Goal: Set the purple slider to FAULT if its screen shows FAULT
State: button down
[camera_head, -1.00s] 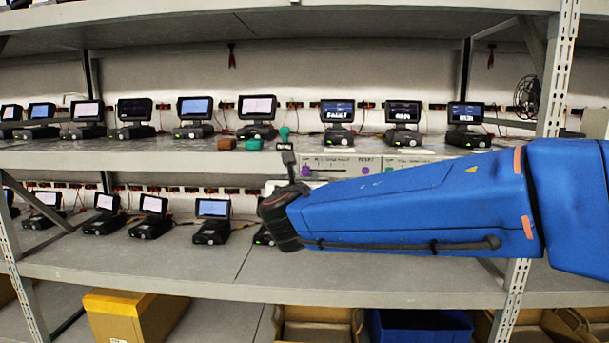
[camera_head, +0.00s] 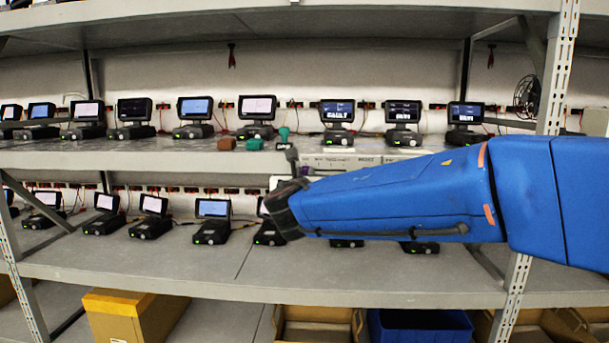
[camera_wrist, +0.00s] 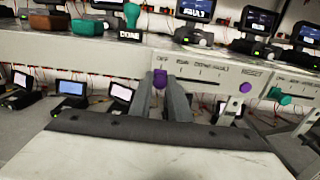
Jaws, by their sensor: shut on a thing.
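The purple slider (camera_wrist: 159,78) sits in the wrist view at the left part of a labelled scale on the shelf's front panel (camera_wrist: 110,55). My gripper (camera_wrist: 160,82) is shut on its knob; the fingers stand on both sides of it. The scale's labels run to the right of the knob, and the slot behind the fingers is partly hidden. The screen above the panel (camera_head: 338,110) reads FAULT; it also shows in the wrist view (camera_wrist: 197,10). In the head view my gripper (camera_head: 292,160) is at the shelf's front edge.
A purple button (camera_wrist: 246,88) under RESET lies to the right, then a teal slider (camera_wrist: 280,95) on another scale. A brown block (camera_head: 227,144) and teal pieces (camera_head: 254,144) stand on the shelf above, left of my gripper. Several monitors line both shelves.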

send_near(346, 170)
jog(key=w, duration=0.5)
jog(key=shift+w+a, duration=0.1)
jog(key=c, duration=1.7)
grip_release()
jog(key=s, duration=1.7)
jog(key=shift+s+a, duration=0.2)
jog(key=shift+s, duration=0.05)
jog(key=shift+d, duration=0.1)
